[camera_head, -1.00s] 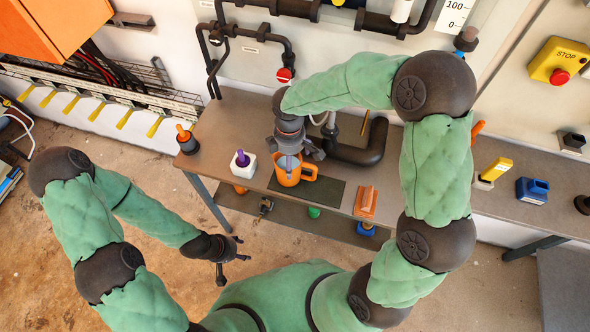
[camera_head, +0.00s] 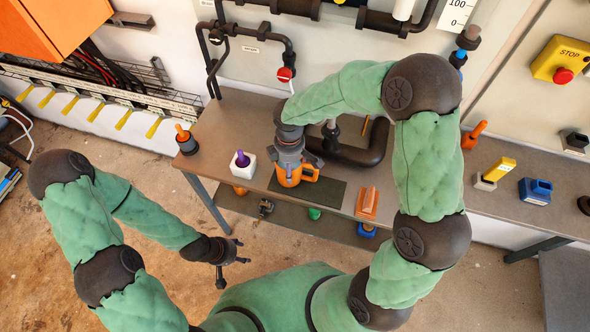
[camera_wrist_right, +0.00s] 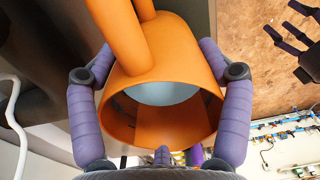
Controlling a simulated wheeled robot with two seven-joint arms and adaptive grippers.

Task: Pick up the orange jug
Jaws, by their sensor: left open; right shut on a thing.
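The orange jug (camera_head: 290,180) stands on a dark mat (camera_head: 328,196) on the brown table, its handle to the right. My right gripper (camera_head: 287,164) is over the jug from above and covers most of its top. In the right wrist view, the jug (camera_wrist_right: 170,55) fills the space between the purple fingers of my right gripper (camera_wrist_right: 159,73), which are shut on its sides. Its open mouth faces the camera and shows a pale inside. My left gripper (camera_head: 235,260) is open and empty, in front of the table over the floor.
A white block with a purple handle (camera_head: 242,165) stands left of the jug, and a dark pot with an orange top (camera_head: 186,141) farther left. An orange object (camera_head: 366,202) lies to the right. A thick dark pipe (camera_head: 372,150) is behind. A shelf (camera_head: 258,205) runs below.

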